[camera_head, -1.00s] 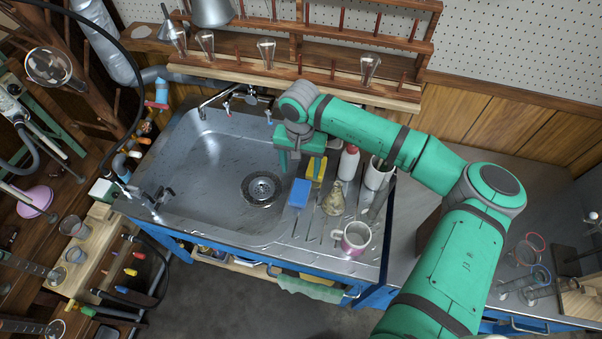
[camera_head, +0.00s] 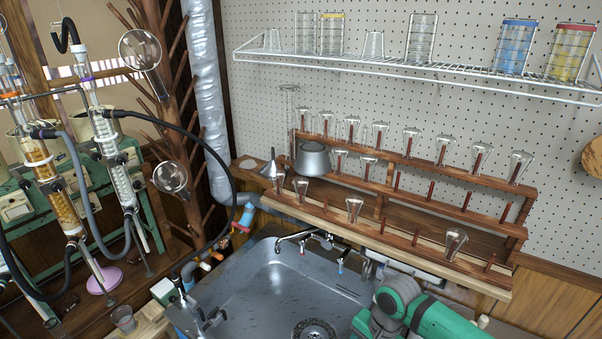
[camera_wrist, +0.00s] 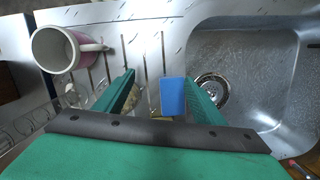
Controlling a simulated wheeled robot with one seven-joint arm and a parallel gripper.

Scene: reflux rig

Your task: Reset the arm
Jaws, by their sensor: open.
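My gripper (camera_wrist: 160,76) is open in the wrist view, its two green fingers spread apart. It points down over the ribbed drainboard beside the sink. A blue sponge-like block (camera_wrist: 172,96) shows between the fingers, lower down; I see nothing gripped. In the head view only part of my green arm (camera_head: 440,318) shows at the bottom right, beside the sink. My gripper is out of that view.
The metal sink (camera_head: 262,290) has a drain and taps (camera_head: 300,238). A pink-and-white mug (camera_wrist: 58,50) stands on the drainboard. A wooden rack (camera_head: 440,187) with glass flasks and a wire shelf (camera_head: 390,66) line the pegboard wall. Glass columns (camera_head: 112,150) with hoses stand left.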

